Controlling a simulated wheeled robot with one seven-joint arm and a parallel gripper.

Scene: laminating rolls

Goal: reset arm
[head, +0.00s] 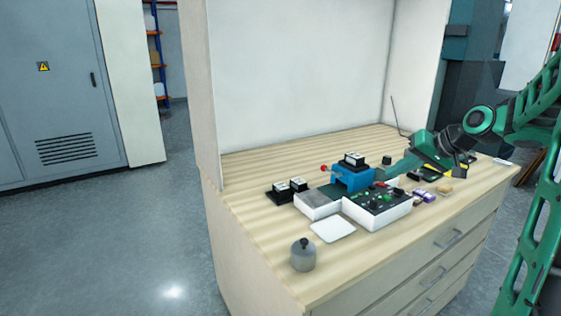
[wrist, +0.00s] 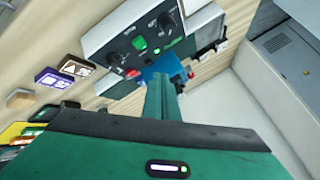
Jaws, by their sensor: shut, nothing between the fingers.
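My green gripper (head: 387,172) reaches in from the right over the wooden workbench (head: 245,208). In the wrist view its narrow fingers (wrist: 163,98) are together and empty, pointing at the blue laminating machine (wrist: 160,72). In the head view the fingertips are close to the right side of that blue machine (head: 352,180). I cannot tell whether they touch it. A white control box (head: 378,217) with knobs and a green button stands in front of the machine. It also shows large in the wrist view (wrist: 118,30).
A grey lidded pot (head: 303,257) and a white plate (head: 333,229) stand at the front left. Black blocks (head: 283,191) sit left of the machine. White panels (head: 300,70) close the bench's back. The bench's left end is clear.

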